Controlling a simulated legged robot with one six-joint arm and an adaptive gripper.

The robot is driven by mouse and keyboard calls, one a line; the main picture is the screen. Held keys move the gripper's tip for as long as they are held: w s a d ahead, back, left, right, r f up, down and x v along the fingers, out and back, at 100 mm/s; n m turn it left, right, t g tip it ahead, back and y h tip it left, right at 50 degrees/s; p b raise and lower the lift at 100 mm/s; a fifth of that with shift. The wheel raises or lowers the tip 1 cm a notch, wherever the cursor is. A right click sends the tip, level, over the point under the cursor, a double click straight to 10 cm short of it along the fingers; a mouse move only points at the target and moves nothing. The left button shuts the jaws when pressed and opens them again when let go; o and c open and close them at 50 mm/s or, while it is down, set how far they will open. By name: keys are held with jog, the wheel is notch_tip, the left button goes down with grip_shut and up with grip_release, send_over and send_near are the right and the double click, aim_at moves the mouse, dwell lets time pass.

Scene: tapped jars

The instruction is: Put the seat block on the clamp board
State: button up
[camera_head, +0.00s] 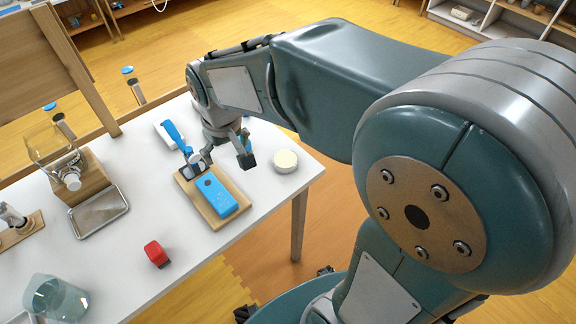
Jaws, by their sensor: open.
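A wooden board (184,184) lies on the white table and looks like the clamp board. A long blue block (219,197) with a dark round spot near its far end rests on this board; it looks like the seat block.
A cream round lid or puck (285,160) stands right of the board, near the table edge. A red block (156,253) and a glass beaker (55,299) are nearer. A metal tray (98,213) and a wooden stand with a glass jar (54,150) are left.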

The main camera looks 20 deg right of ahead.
jog(key=s+d+r+m+t, duration=0.1)
jog(key=s+d+r+t, duration=0.1)
jog(key=s, duration=0.5)
jog(key=s+d+r+m+t, duration=0.1)
jog(key=s+d+r, duration=0.3)
jog(key=s, duration=0.3)
jog(key=shift+s+d+r+t, duration=0.3)
jog(key=shift+d+t, duration=0.1)
jog(key=shift+d, duration=0.4)
